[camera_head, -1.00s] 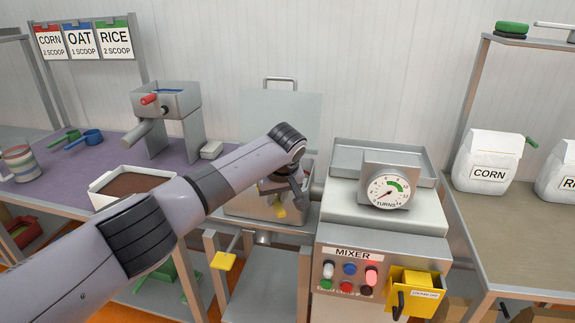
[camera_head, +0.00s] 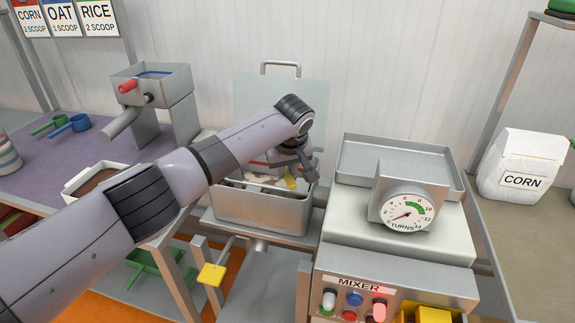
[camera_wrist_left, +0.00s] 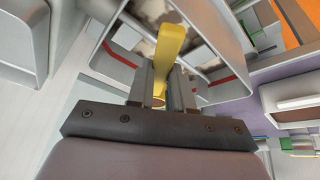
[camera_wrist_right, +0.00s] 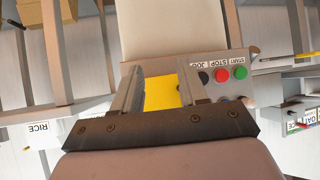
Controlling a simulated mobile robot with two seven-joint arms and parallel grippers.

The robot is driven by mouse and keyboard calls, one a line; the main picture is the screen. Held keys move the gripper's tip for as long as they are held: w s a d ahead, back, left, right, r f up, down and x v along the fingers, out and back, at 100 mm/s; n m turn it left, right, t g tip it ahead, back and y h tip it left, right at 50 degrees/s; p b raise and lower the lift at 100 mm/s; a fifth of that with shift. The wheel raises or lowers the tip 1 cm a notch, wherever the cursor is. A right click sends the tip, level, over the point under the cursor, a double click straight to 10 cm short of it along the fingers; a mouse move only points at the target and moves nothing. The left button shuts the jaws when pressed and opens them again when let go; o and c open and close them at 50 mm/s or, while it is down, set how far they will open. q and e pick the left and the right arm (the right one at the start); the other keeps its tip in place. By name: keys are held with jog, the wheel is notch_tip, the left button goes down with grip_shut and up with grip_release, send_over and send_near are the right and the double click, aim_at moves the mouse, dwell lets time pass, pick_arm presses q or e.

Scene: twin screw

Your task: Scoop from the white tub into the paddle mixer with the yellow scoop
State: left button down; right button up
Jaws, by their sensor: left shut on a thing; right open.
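My left gripper (camera_head: 291,170) is shut on the handle of the yellow scoop (camera_head: 290,180). The scoop also shows between the fingers in the left wrist view (camera_wrist_left: 170,42). They are at the open steel trough of the paddle mixer (camera_head: 262,212), where pale material shows inside. The scoop's bowl is largely hidden, so I cannot tell its load. The white tub (camera_head: 68,196) with brown contents stands left, partly behind my left arm. My right gripper (camera_wrist_right: 160,88) is open in the right wrist view, with a yellow surface visible between and beyond its fingers.
The mixer control box with a turns dial (camera_head: 408,212) stands right of the trough. A grey hand-cranked machine (camera_head: 152,100) and green and blue scoops (camera_head: 79,122) are on the purple table. A white CORN container (camera_head: 522,165) is on the right bench.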

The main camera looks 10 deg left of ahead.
pick_arm(q)
jog(key=shift+s+a+r+t+h, duration=0.2)
jog(key=shift+t+h, duration=0.2)
jog(key=shift+h, duration=0.3)
jog(key=n+t+h, duration=0.1)
jog(key=h, duration=0.1)
jog(key=shift+a+r+t+h, duration=0.1)
jog(key=shift+t+h, duration=0.3)
jog(key=shift+s+a+n+t+h, duration=0.2)
jog(key=shift+n+t+h, duration=0.1)
jog(key=shift+t+h, duration=0.35)
jog(key=shift+r, duration=0.1)
jog(key=shift+h, duration=0.25)
jog(key=shift+s+a+f+n+t+h+b, duration=0.1)
jog(key=shift+a+f+n+t+h+b, duration=0.15)
jog(key=shift+t+h+b, duration=0.5)
